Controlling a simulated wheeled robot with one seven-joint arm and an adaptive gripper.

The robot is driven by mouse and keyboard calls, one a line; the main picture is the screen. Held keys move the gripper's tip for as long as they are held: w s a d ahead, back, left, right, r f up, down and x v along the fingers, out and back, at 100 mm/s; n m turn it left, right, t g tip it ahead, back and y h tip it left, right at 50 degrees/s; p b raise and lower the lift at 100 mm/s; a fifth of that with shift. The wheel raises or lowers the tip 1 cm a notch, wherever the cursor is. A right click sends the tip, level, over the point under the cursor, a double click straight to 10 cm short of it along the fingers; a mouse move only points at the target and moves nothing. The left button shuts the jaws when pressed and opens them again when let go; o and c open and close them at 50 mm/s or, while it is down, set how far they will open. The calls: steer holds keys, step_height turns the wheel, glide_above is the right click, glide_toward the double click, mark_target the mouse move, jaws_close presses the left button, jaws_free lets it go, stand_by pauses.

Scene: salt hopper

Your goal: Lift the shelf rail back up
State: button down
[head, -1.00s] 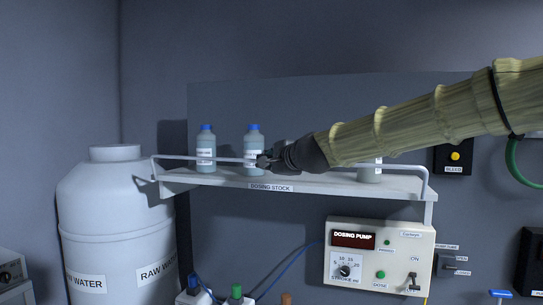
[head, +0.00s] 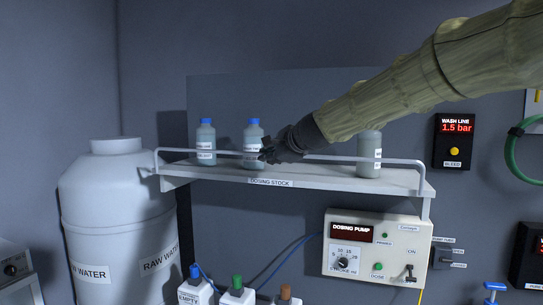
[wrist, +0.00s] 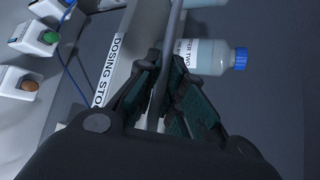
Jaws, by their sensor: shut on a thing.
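The shelf rail (head: 340,158) is a thin pale bar with bent ends. It runs along the front of the white shelf (head: 350,182), above the shelf's front edge. My gripper (head: 265,154) is shut on the rail left of its middle, in front of the middle bottle. In the wrist view the rail (wrist: 168,62) passes between the fingers of my gripper (wrist: 160,80). The fingers hide the gripped stretch of rail.
Blue-capped bottles (head: 206,145) (head: 253,134) and a third bottle (head: 369,150) stand on the shelf behind the rail. A bottle (wrist: 212,57) is close to my fingers. A raw water tank (head: 115,205) stands left, and a dosing pump (head: 375,248) is below.

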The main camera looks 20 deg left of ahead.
steer(key=shift+r, duration=0.25)
steer(key=c, duration=1.5)
jaws_free()
steer(key=shift+s+f, duration=0.1)
steer(key=v, duration=1.2)
